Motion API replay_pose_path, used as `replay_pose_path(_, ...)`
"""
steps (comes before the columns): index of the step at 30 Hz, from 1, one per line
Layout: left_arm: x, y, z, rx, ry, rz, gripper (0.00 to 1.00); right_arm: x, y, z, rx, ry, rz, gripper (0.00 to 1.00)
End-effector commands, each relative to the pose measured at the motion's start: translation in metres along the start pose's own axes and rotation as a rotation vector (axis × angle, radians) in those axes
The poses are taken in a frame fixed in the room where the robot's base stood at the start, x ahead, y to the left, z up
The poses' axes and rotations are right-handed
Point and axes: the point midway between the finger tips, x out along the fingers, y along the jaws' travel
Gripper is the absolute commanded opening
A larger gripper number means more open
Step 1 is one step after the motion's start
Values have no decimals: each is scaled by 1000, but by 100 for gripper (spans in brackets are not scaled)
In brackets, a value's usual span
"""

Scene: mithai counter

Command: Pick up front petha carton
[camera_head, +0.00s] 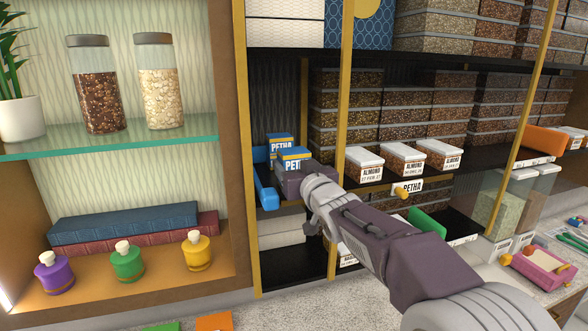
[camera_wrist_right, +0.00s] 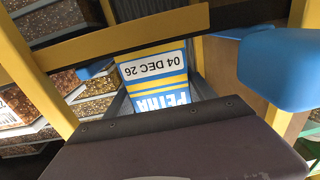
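The front petha carton (camera_head: 294,157) is blue with a yellow band and stands on a shelf bay between wooden posts. In the right wrist view its label (camera_wrist_right: 155,71) shows PETHA and 04 DEC 26. A second petha carton (camera_head: 281,140) stands behind it. My right gripper (camera_head: 297,172) is at the front carton. In the wrist view the carton lies between grey finger edges (camera_wrist_right: 206,87); whether they press on it I cannot tell. The dark gripper body hides the carton's lower part. My left gripper is not in view.
A blue rounded piece (camera_head: 265,195) stands left of the gripper and looks close in the wrist view (camera_wrist_right: 285,70). A wooden post (camera_head: 340,120) is to the right. White-lidded almond cartons (camera_head: 403,160) sit beyond it. Jars (camera_head: 99,85) and coloured bottles (camera_head: 127,262) are at left.

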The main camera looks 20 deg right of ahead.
Motion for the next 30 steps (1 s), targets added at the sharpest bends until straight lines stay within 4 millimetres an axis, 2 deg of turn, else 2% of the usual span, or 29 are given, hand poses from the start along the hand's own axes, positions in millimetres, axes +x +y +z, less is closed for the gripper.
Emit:
replay_pose_path(1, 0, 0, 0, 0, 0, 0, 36, 0, 0, -1, 0, 2, 0, 25)
replay_pose_path(3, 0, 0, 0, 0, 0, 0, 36, 0, 0, -2, 0, 4, 0, 11)
replay_pose_path(10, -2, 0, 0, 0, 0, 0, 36, 0, 0, -6, 1, 4, -1, 11)
replay_pose_path(14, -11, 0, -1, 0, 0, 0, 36, -1, 0, -34, -1, 8, 0, 11)
replay_pose_path(18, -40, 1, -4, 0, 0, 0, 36, 0, 0, -75, -2, 5, 0, 11)
replay_pose_path(21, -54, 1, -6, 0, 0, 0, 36, 0, 0, -93, -1, 4, 0, 11)
replay_pose_path(25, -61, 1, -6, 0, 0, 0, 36, 0, 0, -103, 1, 3, 0, 11)
replay_pose_path(30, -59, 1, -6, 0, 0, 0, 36, 0, 0, -102, 0, 3, 0, 11)
